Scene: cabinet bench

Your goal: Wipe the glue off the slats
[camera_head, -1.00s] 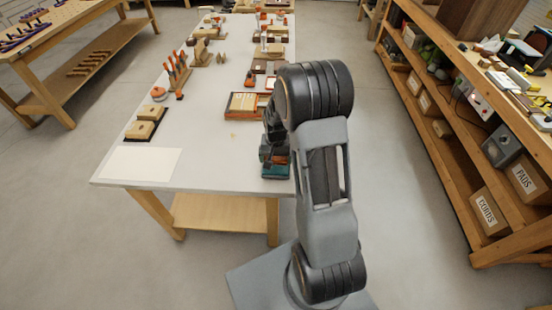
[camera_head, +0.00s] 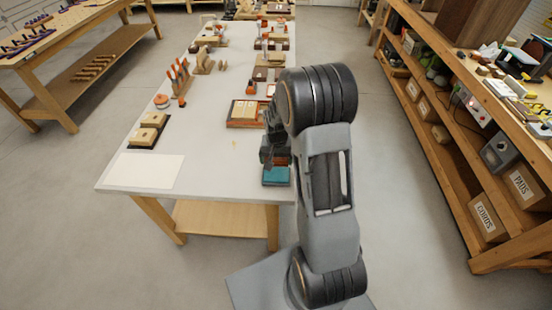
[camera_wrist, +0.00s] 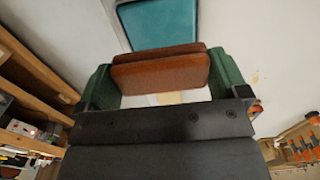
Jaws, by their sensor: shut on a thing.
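My gripper (camera_wrist: 163,76) is shut on a reddish-brown block (camera_wrist: 160,73), which looks like a sponge or pad, held between its green fingers. In the head view the gripper (camera_head: 277,155) is partly hidden by my arm, just above a teal tray (camera_head: 276,177) at the bench's near right edge. The teal tray (camera_wrist: 158,24) is empty in the wrist view. Pale slats (camera_head: 244,109) lie in a reddish-brown frame (camera_head: 232,124) farther back, partly behind my arm. Glue on them is too small to make out.
A yellowish smudge (camera_head: 234,143) marks the bench top. A white sheet (camera_head: 145,171) lies at front left, with wooden blocks (camera_head: 153,120) and orange-handled clamps (camera_head: 179,77) behind it. Shelves (camera_head: 455,130) stand at right. The bench's front middle is clear.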

